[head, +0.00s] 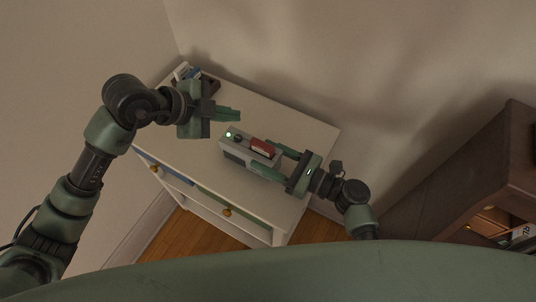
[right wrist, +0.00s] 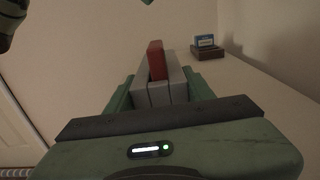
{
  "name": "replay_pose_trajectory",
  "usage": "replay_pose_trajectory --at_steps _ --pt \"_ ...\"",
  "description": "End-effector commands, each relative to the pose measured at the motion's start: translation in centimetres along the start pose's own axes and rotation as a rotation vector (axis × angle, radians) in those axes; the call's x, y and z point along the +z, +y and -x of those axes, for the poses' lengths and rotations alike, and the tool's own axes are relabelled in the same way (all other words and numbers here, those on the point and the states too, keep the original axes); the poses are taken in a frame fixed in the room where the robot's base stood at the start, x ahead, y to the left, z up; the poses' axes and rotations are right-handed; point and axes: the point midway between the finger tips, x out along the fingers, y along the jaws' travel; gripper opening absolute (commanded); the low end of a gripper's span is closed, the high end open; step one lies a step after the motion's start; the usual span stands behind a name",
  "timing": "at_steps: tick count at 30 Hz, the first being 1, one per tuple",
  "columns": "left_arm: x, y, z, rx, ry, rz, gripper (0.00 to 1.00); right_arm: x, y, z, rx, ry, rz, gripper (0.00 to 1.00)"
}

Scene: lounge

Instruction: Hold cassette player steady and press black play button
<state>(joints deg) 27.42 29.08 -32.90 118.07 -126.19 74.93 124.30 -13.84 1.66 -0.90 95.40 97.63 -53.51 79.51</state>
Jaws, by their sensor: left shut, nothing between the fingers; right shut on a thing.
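The cassette player (head: 234,153) is a grey box with a red part on top and a lit green light at its left end. It stands on the white cabinet top. It also shows in the right wrist view (right wrist: 158,92), with the red part upright. My right gripper (head: 269,161) is shut on the player, one finger on each side. My left gripper (head: 238,115) is shut and empty, just above and beside the player's left end, near the green light. A dark round knob-like part sits near that light. I cannot tell whether the left fingertips touch the player.
A small dark box with blue and white items (head: 188,72) is at the cabinet's back left corner. The white cabinet (head: 312,131) has free room on top at the right and back. A wall stands behind it. A dark brown shelf unit (head: 460,180) is at the right.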

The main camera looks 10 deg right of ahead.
Motion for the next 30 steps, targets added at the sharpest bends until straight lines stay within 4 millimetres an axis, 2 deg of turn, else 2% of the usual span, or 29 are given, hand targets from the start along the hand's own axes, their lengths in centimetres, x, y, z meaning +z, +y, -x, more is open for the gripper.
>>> replay_pose_trajectory --at_steps 1,2,4,5,14,17,20,30 --pt "0.0 0.0 0.0 0.0 0.0 0.0 0.0 0.0 0.0 0.0 0.0 -0.001 0.0 0.0" --pt "0.0 0.0 0.0 0.0 0.0 0.0 0.0 0.0 0.0 0.0 0.0 -0.001 0.0 0.55" --pt "0.0 0.0 0.0 0.0 0.0 0.0 0.0 0.0 0.0 0.0 0.0 -0.001 0.0 0.75" --pt "0.0 0.0 0.0 0.0 0.0 0.0 0.0 0.0 0.0 0.0 0.0 -0.001 0.0 0.78" --pt "0.0 0.0 0.0 0.0 0.0 0.0 0.0 0.0 0.0 0.1 0.0 0.0 0.0 0.78" --pt "0.0 0.0 0.0 0.0 0.0 0.0 0.0 -0.1 0.0 0.6 -0.001 0.001 0.0 0.78" --pt "0.0 0.0 0.0 0.0 0.0 0.0 0.0 -0.1 0.0 2.0 0.0 0.003 0.0 0.78" --pt "0.0 0.0 0.0 0.0 0.0 0.0 0.0 -0.1 0.1 9.1 0.001 0.003 0.0 0.78"
